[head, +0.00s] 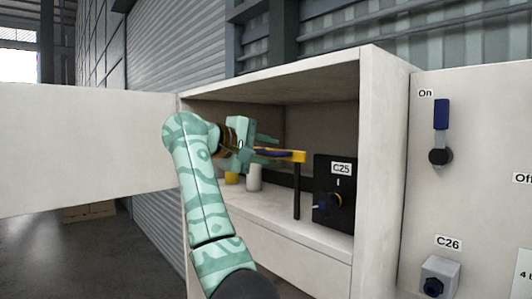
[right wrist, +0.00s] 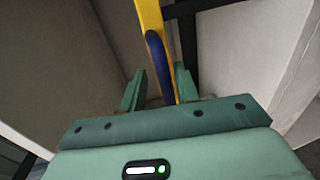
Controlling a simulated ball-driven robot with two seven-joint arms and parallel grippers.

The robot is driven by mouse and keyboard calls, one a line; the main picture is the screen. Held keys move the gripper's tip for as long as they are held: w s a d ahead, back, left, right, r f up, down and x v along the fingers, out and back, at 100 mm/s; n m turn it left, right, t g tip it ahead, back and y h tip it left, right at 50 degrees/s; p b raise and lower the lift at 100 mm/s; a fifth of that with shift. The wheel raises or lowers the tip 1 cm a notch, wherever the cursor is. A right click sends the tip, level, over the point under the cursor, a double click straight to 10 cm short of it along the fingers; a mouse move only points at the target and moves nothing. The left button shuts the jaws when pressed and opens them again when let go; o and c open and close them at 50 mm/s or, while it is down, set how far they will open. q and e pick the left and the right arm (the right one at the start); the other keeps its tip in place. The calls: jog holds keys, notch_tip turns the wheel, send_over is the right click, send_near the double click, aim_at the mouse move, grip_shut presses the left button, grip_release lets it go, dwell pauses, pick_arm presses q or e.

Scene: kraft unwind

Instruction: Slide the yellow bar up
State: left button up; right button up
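The yellow bar (head: 297,156) lies roughly level inside the open cabinet, meeting the top of a black upright post (head: 297,190). Its blue grip (head: 272,153) reaches toward my right gripper (head: 268,146). In the right wrist view the yellow bar (right wrist: 149,15) comes down from the top, and its blue grip (right wrist: 160,65) runs between the two green fingers of the right gripper (right wrist: 160,80). The fingers stand apart with a small gap showing on each side of the grip. My left gripper is not in view.
The cabinet (head: 385,150) has its door (head: 85,145) swung open to the left. A black C25 box (head: 335,170) with a knob stands right of the post. A white bottle (head: 254,178) and a yellow item (head: 231,178) stand behind my arm. A lever panel (head: 475,120) is at right.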

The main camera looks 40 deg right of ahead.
jog(key=b+v, duration=0.1)
jog(key=v, duration=1.5)
jog(key=shift+a, duration=0.25)
jog(key=shift+s+d, duration=0.1)
